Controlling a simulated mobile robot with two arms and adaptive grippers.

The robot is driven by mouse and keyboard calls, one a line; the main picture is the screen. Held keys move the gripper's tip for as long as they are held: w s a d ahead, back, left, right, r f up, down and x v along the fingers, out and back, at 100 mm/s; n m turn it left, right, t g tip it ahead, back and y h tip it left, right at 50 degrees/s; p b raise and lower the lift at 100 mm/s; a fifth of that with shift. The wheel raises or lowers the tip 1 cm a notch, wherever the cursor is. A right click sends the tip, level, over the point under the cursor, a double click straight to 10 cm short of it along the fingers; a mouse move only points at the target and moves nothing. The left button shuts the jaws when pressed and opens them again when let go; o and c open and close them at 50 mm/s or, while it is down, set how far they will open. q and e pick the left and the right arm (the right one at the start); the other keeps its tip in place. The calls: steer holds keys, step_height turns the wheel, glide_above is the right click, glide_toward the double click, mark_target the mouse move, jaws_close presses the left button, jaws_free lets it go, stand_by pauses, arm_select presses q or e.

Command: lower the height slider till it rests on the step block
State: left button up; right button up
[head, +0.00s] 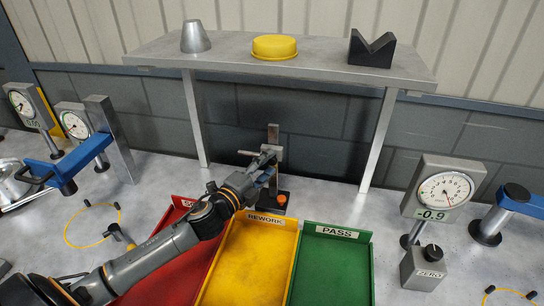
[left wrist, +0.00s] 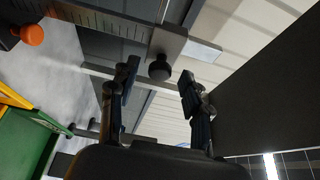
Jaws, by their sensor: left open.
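The height gauge's upright ruled column (head: 273,135) stands behind the bins in the head view; its scale also shows in the left wrist view (left wrist: 100,20). The grey height slider (head: 262,157) is high on the column. In the left wrist view the slider (left wrist: 169,42) carries a round black knob (left wrist: 160,69). My left gripper (head: 268,168) is at the slider, its fingers (left wrist: 158,78) open on either side of the knob; contact cannot be told. The gauge's dark base with an orange knob (head: 282,198) is below. I cannot make out the step block. My right gripper is not in view.

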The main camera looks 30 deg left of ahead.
arm_select(q)
steer(key=shift+w+d, duration=0.1)
steer(key=shift+w, duration=1.1)
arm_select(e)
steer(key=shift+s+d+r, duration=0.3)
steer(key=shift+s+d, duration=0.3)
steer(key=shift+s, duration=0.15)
arm_select(q)
steer(key=shift+c, duration=0.4)
jaws_close()
step_height(320, 180, down, 13)
steer(key=b, duration=0.9)
steer(key=shift+r, duration=0.3)
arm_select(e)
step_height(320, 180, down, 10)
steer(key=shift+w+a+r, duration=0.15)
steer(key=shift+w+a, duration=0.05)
